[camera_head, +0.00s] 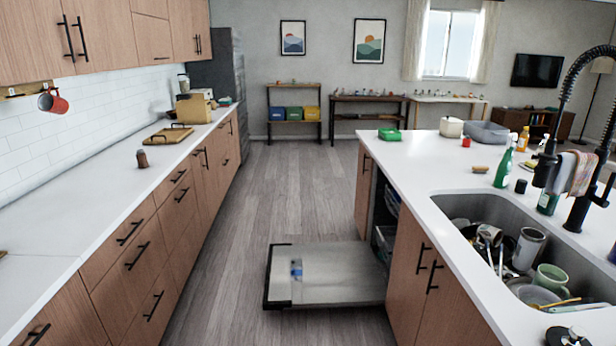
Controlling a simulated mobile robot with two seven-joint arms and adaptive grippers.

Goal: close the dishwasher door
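The dishwasher door (335,274) is folded down, lying flat and low above the floor on the aisle side of the island. A small blue and white item shows on its inner face. The dishwasher opening (381,225) is in the island's side, between wood cabinet fronts, and racks show dimly inside it. The door's outer edge, with a dark bar, points left into the aisle. Neither of my grippers is in this view.
The island (425,190) on the right has a sink (510,245) full of dishes. A long counter with wood drawers (140,240) runs along the left. The aisle floor (280,190) is clear beyond the door, and a narrow strip is free left of it.

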